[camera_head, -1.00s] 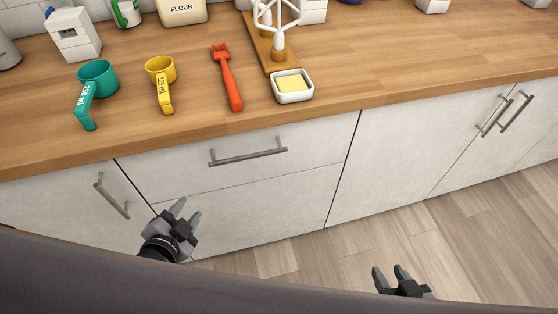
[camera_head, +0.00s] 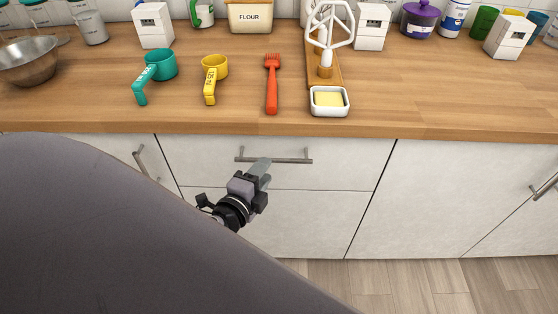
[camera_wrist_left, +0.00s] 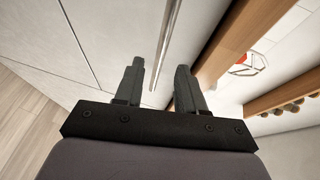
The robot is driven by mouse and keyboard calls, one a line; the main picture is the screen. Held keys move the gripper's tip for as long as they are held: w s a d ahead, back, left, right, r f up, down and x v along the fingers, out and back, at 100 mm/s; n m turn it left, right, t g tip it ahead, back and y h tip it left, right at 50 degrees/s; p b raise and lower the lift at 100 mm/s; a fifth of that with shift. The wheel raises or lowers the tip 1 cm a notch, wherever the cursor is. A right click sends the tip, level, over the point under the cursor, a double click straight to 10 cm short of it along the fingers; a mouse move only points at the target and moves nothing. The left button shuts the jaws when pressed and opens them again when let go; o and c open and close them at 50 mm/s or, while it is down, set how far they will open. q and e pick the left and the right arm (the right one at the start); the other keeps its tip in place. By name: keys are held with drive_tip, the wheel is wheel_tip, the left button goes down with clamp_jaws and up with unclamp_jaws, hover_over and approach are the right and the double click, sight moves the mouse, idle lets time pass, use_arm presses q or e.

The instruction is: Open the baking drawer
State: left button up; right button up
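The drawer (camera_head: 335,176) under the counter has a white front and a grey bar handle (camera_head: 290,161). Its front looks flush with the cabinet. My left gripper (camera_head: 262,170) is just below and in front of the left half of the handle in the head view. In the left wrist view, the fingers of my left gripper (camera_wrist_left: 158,80) are apart and empty, and the handle bar (camera_wrist_left: 166,45) runs between and beyond their tips. I cannot tell whether they touch it. My right gripper is not in view.
The wooden counter (camera_head: 450,100) above holds a green cup (camera_head: 160,66), a yellow cup (camera_head: 214,68), a red brush (camera_head: 272,85) and a butter dish (camera_head: 329,102). A cabinet handle (camera_head: 139,160) is at the left. The floor at the lower right is clear.

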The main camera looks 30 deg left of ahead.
use_arm(q)
drive_tip(key=shift+x, duration=3)
drive_tip(key=shift+d, duration=0.1)
clamp_jaws()
